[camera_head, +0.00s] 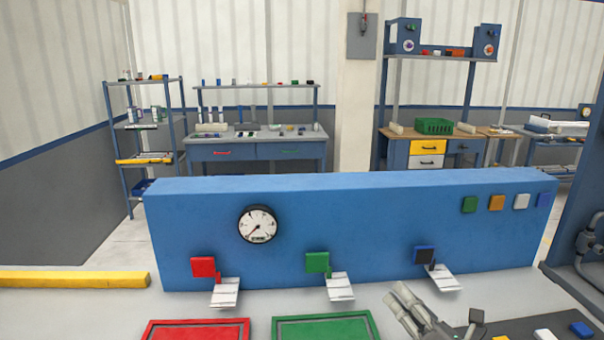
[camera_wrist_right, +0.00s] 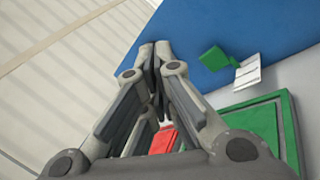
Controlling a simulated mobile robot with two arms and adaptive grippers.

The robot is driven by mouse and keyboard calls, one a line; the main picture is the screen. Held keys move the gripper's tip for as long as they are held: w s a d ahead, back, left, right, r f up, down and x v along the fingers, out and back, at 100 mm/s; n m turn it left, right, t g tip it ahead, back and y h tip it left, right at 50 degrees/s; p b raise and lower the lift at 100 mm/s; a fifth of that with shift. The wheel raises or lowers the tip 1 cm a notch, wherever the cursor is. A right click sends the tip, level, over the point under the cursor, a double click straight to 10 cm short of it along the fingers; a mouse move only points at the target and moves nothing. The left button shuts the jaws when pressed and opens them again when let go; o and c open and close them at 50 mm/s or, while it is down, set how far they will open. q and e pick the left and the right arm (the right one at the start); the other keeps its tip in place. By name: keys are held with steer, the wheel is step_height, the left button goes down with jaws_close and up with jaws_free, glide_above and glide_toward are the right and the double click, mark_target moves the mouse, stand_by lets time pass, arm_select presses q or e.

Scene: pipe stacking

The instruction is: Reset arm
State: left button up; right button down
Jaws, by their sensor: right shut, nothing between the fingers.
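My right gripper (camera_head: 397,294) is at the bottom of the head view, right of the green-rimmed tray (camera_head: 324,321) and in front of the blue panel (camera_head: 380,225). In the right wrist view its fingertips (camera_wrist_right: 154,48) are together with nothing between them. That view also shows the green-rimmed tray (camera_wrist_right: 290,125), a green square (camera_wrist_right: 213,60) with a white chute (camera_wrist_right: 247,72), and part of a red tray (camera_wrist_right: 163,140) seen past the fingers. My left gripper is not in view.
The panel carries a gauge (camera_head: 258,224), a red square (camera_head: 203,266), a green square (camera_head: 317,262) and a blue-black square (camera_head: 424,255), each square above a white chute. A red-rimmed tray (camera_head: 196,323) and a yellow bar (camera_head: 74,279) are left. Blue and white blocks (camera_head: 581,330) lie bottom right.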

steer(key=s+d+f+m+g+h, duration=0.2)
steer(key=s+d+f+m+h, duration=0.35)
steer(key=m, duration=0.65)
steer(key=s+d+f+m+g+h, duration=0.1)
steer(key=s+d+f+m+h, duration=0.25)
steer(key=f+m+h, duration=0.6)
steer(key=s+a+f+m+g+y, duration=0.35)
steer(key=s+f+m+g, duration=0.2)
steer(key=s, duration=0.55)
steer(key=s+a+f+m+g+y, duration=0.2)
steer(key=s+a+f+m+g, duration=0.3)
steer(key=s, duration=0.5)
step_height(320, 180, down, 27)
steer(key=s+d+g, duration=0.1)
steer(key=s+g, duration=0.1)
steer(key=s+d+f+g, duration=0.1)
steer(key=s+d+f, duration=0.2)
steer(key=s+f, duration=1.2)
steer(key=shift+s, duration=0.55)
